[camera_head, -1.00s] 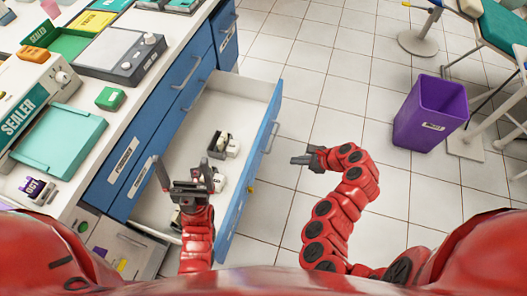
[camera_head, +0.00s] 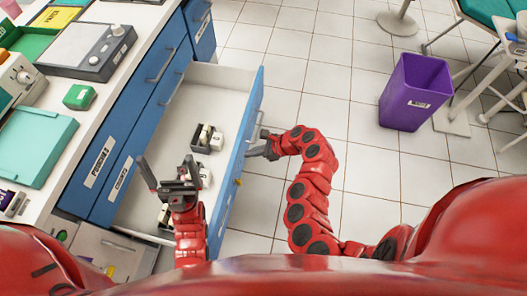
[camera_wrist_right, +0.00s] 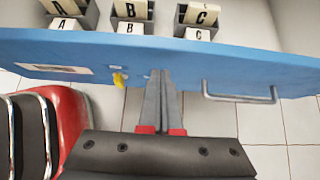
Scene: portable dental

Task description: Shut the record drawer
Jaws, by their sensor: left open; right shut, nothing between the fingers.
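The record drawer (camera_head: 222,80) stands open from the blue cabinet, with a white inside and a blue front (camera_head: 232,180). In the right wrist view the front (camera_wrist_right: 90,48) shows a label, a yellow key and a metal handle (camera_wrist_right: 240,94). My right gripper (camera_head: 264,146) is shut and empty on the outer side of the front. Its fingertips (camera_wrist_right: 160,74) are at the panel between key and handle; I cannot tell whether they touch. My left gripper (camera_head: 165,178) is open and empty above the drawer's near part.
Card holders (camera_head: 207,138) lettered A, B and C are in the drawer. The counter (camera_head: 62,140) carries a grey device (camera_head: 88,48) and a teal tray (camera_head: 40,145). A purple bin (camera_head: 416,92) stands on the tiled floor at right. The floor between bin and drawer is clear.

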